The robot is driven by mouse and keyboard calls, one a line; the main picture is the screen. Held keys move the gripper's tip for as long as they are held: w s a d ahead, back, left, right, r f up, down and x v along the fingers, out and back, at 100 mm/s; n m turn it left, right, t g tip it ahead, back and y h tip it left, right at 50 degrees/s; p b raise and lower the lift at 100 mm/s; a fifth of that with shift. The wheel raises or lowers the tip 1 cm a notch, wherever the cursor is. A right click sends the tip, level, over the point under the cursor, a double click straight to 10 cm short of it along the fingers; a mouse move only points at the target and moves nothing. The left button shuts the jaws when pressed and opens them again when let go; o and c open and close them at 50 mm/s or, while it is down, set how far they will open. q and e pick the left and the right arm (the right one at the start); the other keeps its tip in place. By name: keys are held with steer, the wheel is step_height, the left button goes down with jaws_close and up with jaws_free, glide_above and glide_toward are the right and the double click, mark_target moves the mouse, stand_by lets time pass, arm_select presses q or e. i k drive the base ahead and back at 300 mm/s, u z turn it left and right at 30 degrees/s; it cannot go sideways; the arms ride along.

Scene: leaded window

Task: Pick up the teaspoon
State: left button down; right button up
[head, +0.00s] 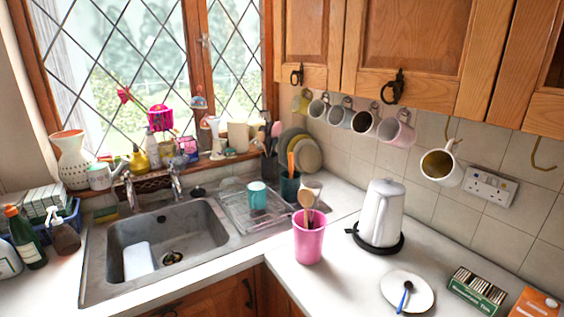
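The teaspoon (404,296) has a blue handle and lies on a small white saucer (423,290) on the right-hand counter, near the bottom of the head view. Its bowl end points up and to the right, over the saucer. Its other end reaches the saucer's near edge. Neither of my grippers shows in the head view.
A white kettle (381,215) on a black base stands behind the saucer. A pink tumbler (309,240) with wooden utensils is to the left. A green box (477,291) and an orange box (535,303) are to the right. Mugs hang from hooks above.

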mark_target(408, 286)
steer(key=z, duration=1.4)
steer(key=k, duration=1.3)
steer(key=z, duration=0.25)
steer(key=i, duration=0.9)
steer(key=z, duration=0.35)
